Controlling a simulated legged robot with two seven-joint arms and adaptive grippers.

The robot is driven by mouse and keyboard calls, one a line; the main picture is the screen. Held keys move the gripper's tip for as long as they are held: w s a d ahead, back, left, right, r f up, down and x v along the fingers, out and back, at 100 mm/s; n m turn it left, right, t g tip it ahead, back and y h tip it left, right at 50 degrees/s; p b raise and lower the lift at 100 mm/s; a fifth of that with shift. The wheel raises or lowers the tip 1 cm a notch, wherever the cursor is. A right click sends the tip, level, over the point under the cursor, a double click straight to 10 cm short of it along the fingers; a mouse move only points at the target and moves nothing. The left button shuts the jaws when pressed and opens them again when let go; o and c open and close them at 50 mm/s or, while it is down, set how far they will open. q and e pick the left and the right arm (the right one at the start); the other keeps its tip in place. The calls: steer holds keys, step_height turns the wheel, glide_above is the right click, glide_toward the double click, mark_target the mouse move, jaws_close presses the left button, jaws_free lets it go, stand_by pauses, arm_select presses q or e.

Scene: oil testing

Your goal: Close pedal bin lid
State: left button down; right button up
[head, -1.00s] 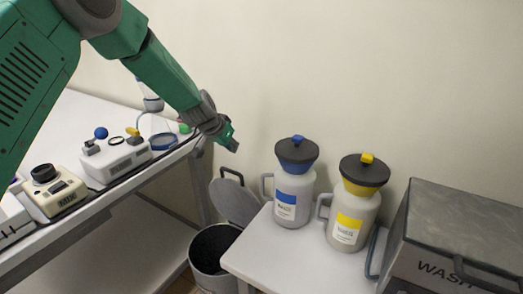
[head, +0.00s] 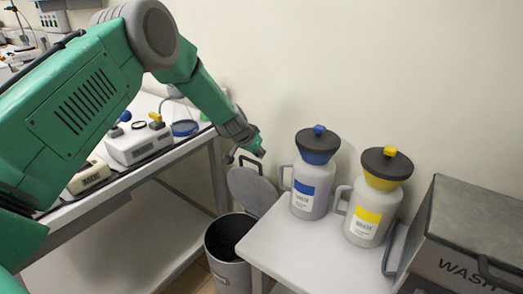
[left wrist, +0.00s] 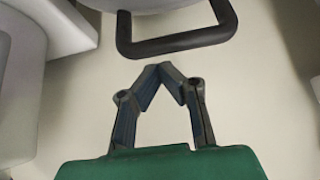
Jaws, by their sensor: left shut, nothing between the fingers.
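The pedal bin (head: 228,262) stands on the floor between the bench and the small white table. Its round grey lid (head: 254,191) is open, tilted up against the wall side, with a dark handle (head: 244,160) at its top edge. My left gripper (head: 260,152) is shut and empty, just above and right of the handle in the head view. In the left wrist view the closed fingertips (left wrist: 163,68) point toward the handle bar (left wrist: 180,42), with a small gap between them in the picture. My right gripper is not in view.
The bench (head: 120,178) at left carries lab devices. The wall is close behind the lid.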

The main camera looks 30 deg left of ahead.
arm_select(q)
steer(key=shift+s+f, duration=0.2)
steer(key=shift+s, duration=0.3)
steer(key=shift+s+a, duration=0.1)
steer(key=shift+s, duration=0.05)
